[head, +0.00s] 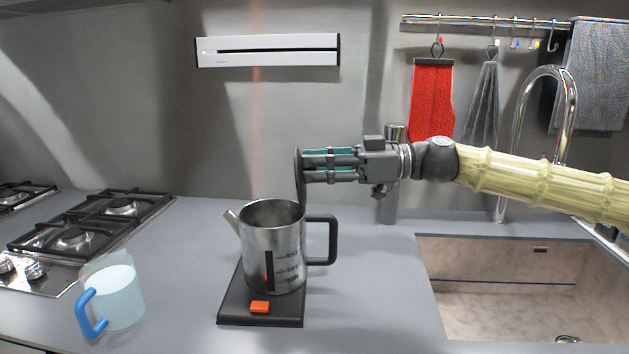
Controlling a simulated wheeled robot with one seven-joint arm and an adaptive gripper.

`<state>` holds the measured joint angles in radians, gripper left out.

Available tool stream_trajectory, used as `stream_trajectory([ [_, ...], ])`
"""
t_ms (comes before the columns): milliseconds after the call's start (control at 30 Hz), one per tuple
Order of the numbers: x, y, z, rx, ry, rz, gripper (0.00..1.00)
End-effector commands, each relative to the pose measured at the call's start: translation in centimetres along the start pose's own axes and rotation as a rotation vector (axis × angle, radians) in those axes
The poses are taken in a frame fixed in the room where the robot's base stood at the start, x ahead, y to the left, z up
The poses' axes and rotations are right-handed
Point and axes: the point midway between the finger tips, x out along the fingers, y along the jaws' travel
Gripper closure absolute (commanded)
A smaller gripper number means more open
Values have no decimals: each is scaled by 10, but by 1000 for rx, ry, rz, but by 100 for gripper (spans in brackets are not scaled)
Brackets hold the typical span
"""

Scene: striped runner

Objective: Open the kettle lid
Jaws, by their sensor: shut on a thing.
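The metal kettle (262,235) stands upright on a black base (233,305) with an orange switch (259,307). Its black handle (331,240) points right and its spout (232,222) left. The dark lid (299,180) stands up nearly vertical, seen edge-on, at the right side of the rim near the handle. The kettle's mouth is uncovered. My gripper (306,166) comes in level from the right, above the handle, with its fingertips against the lid's right side. It is shut on the lid; the exact contact is partly hidden.
A clear jug (122,292) with a blue handle stands at the left front. A gas hob (75,238) lies at the left, a sink (535,290) at the right. A grey cylinder (389,205) stands behind my gripper. Counter between kettle and sink is clear.

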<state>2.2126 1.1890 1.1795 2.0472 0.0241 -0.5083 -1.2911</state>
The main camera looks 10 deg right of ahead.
Motion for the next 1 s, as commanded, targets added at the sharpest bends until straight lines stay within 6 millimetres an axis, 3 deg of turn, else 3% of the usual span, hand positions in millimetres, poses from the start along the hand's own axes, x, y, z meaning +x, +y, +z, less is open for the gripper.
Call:
stream_trajectory([
  [33, 1, 1, 11, 5, 1, -1, 100],
  [800, -1, 1, 10, 7, 27, -1, 100],
  [833, -1, 1, 10, 8, 27, -1, 72],
  [933, -2, 1, 9, 7, 28, 0, 54],
  [1000, -2, 1, 8, 5, 30, 0, 54],
])
